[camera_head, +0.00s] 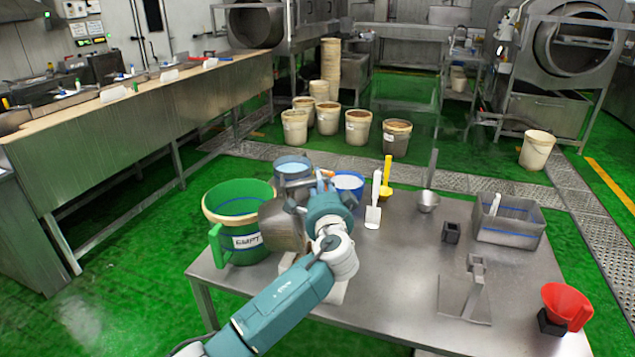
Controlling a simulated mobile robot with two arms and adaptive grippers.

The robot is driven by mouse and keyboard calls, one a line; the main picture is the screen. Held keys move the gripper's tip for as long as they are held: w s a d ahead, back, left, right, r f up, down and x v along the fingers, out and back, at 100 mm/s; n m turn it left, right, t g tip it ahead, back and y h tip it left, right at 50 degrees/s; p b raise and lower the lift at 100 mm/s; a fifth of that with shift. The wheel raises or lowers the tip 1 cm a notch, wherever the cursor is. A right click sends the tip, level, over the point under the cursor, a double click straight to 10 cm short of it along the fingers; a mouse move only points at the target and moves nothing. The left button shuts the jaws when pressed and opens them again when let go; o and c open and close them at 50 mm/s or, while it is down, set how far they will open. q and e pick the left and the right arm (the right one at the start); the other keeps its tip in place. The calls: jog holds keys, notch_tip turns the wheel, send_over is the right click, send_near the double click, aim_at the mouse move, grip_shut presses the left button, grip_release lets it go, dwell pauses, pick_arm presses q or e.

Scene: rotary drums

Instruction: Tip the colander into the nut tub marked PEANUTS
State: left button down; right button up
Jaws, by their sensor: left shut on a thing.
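A green tub (238,193) with a pale rim and a side handle stands at the left end of the steel table. Its white label (247,241) seems to read "EMPTY", partly cut off. I see no label reading PEANUTS. My left gripper (296,206) is shut on a grey-brown metal vessel, probably the colander (283,228), at the tub's right side. The colander looks tilted, and my wrist hides part of it. I cannot tell its contents or whether it touches the tub. My right gripper is not in view.
Two tubs with pale contents, a grey one (293,166) and a blue one (348,183), stand behind my wrist.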

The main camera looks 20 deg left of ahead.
pick_arm(q)
jog(key=shift+w+d+f+m, duration=0.1)
jog(key=shift+w+d+m, duration=0.15)
jog(key=shift+d, duration=0.2)
jog(key=shift+w+d+f+m+b, duration=0.2)
jog(key=shift+d+m+b, duration=0.1)
jog(key=shift+d+m, duration=0.25)
jog(key=shift+w+d+f, duration=0.1)
jog(key=shift+d, duration=0.25)
jog(key=shift+w+d+f, duration=0.1)
jog(key=shift+w+d, duration=0.05)
jog(key=shift+d, duration=0.15)
jog(key=shift+w+d+f+m, duration=0.15)
jog(key=shift+d+m, duration=0.1)
jog(key=shift+m, duration=0.15)
